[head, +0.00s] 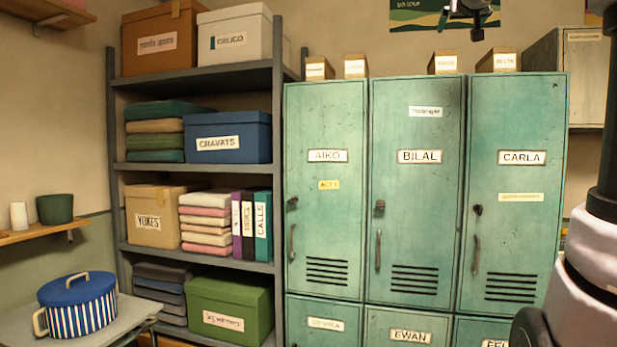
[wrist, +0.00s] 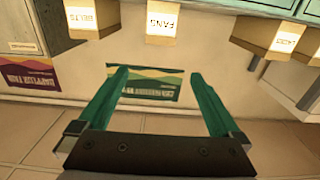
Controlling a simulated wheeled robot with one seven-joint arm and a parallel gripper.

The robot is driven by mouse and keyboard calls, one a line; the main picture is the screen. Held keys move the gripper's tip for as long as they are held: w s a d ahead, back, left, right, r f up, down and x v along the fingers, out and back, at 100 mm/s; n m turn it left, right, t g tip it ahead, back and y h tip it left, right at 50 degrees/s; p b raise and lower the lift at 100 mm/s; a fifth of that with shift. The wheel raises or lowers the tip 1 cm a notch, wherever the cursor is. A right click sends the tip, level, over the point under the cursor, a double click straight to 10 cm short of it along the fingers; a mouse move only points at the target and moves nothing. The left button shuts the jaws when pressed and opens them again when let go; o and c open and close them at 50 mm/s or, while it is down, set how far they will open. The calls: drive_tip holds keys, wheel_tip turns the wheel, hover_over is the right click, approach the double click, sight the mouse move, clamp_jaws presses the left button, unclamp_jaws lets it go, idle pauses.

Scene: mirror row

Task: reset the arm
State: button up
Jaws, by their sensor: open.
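My gripper (wrist: 158,78) is open in the wrist view, its two green fingers spread wide with nothing between them. Behind the gap is a green and yellow poster (wrist: 150,84) on the wall, upside down in this view. In the head view a dark part that looks like my gripper (head: 470,14) is at the top edge, in front of the poster (head: 416,14) and above the lockers. A pale and black part of my arm fills the right edge of the head view; the stretch between is out of frame.
Green lockers (head: 323,230) stand centre and right, with small labelled boxes (head: 446,62) on top. A dark shelf unit (head: 195,84) with boxes and folded cloth is left of them. A blue striped pot (head: 80,308) sits on a table at lower left.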

drive_tip(key=s+a+f+g+y, duration=0.2)
drive_tip(key=s+a+f, duration=0.3)
drive_tip(key=f, duration=0.9)
drive_tip(key=s+a+f+g+y, duration=0.2)
drive_tip(key=s+a+f+g, duration=0.2)
drive_tip(key=s+f, duration=0.8)
drive_tip(key=s+a+f+m+g+y, duration=0.1)
drive_tip(key=s+a+f+g+y, duration=0.2)
drive_tip(key=f, duration=1.3)
drive_tip(key=s+a+g, duration=0.1)
drive_tip(key=s+a, duration=0.2)
drive_tip(key=s, duration=0.3)
drive_tip(key=shift+a+f, duration=0.1)
